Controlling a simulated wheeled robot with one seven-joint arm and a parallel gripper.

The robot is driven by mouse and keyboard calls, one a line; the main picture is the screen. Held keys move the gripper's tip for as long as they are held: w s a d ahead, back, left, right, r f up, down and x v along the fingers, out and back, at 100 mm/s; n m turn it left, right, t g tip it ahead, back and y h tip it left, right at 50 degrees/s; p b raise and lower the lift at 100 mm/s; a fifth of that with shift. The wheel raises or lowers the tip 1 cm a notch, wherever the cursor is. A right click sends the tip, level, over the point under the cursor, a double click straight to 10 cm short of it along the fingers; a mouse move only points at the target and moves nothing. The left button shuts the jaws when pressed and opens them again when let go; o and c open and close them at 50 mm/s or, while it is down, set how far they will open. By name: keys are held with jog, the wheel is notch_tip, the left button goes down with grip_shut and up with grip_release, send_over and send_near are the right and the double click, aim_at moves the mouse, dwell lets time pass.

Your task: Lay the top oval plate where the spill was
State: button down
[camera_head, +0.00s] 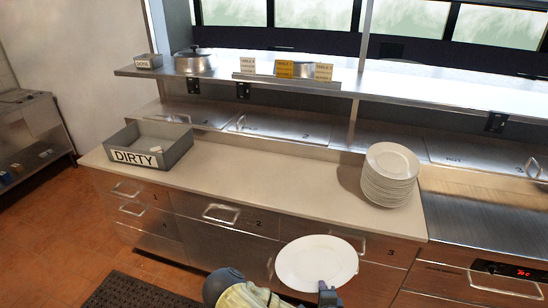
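A white oval plate (312,262) is in the air in front of the drawers, below the counter's front edge. My gripper (327,290) is at its near rim and appears shut on it; the fingers are only partly in view. A tall stack of white plates (389,180) stands at the right end of the pale counter (255,184). No spill shows on the counter, and its middle is bare.
A grey bin marked DIRTY (150,148) stands at the counter's left end, holding something pale. A steel shelf (225,74) above carries a lidded pot (194,62), a small box and ticket cards. A hot griddle section (480,215) adjoins at the right.

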notch_tip(320, 180, up, 5)
jog(key=p, duration=0.5)
jog(key=shift+r, duration=0.2)
jog(key=shift+f, duration=0.1)
jog(key=shift+w, duration=0.1)
